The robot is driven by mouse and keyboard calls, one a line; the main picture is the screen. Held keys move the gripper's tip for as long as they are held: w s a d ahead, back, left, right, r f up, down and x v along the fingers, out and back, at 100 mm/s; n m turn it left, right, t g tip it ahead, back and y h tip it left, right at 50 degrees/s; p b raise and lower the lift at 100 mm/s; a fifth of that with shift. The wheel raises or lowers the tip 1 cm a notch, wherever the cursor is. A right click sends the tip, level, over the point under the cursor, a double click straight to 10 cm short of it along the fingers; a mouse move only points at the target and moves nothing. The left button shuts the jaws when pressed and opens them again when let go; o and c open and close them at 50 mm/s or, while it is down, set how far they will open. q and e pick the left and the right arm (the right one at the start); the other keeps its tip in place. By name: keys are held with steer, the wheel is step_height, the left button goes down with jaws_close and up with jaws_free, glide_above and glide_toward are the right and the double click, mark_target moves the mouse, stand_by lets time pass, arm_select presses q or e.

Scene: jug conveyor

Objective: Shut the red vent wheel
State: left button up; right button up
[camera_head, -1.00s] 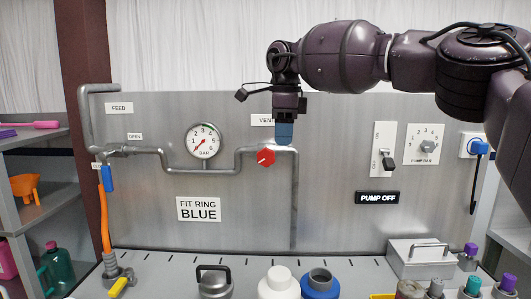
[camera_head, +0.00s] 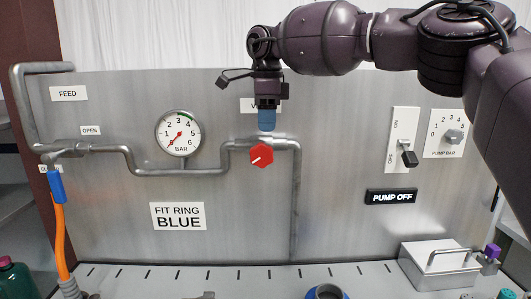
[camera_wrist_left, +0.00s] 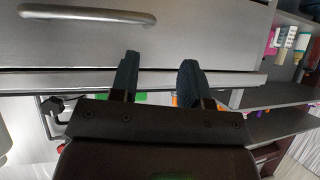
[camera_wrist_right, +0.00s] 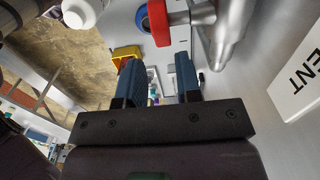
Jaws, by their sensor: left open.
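The red vent wheel (camera_head: 261,155) with a white mark sits on the grey pipe of the upright panel, below the partly hidden VENT label (camera_head: 248,105). In the right wrist view the red wheel (camera_wrist_right: 158,22) shows at the top, beyond the fingers. My right gripper (camera_head: 267,119) points down just above the wheel, apart from it. In the right wrist view its blue fingers (camera_wrist_right: 160,78) are spread with nothing between them. My left gripper (camera_wrist_left: 158,80) is outside the head view. Its dark fingers are apart and empty, facing a grey drawer-like front (camera_wrist_left: 190,50).
A pressure gauge (camera_head: 179,134) is left of the wheel. A switch (camera_head: 404,140), a dial (camera_head: 450,133) and a PUMP OFF sign (camera_head: 391,196) are on the right. A metal box (camera_head: 440,266) stands on the counter. The panel below the wheel is clear.

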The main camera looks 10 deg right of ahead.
mark_target(267, 144)
step_height(267, 144, down, 8)
steer(key=shift+w+f+p, duration=0.15)
steer(key=shift+f+p, duration=0.05)
steer(key=shift+p, duration=0.2)
arm_select(q)
steer(key=shift+w+r, duration=0.15)
steer(key=shift+r, duration=0.3)
arm_select(e)
jaws_close()
arm_select(q)
steer(key=shift+f, duration=0.15)
steer(key=shift+f, duration=0.1)
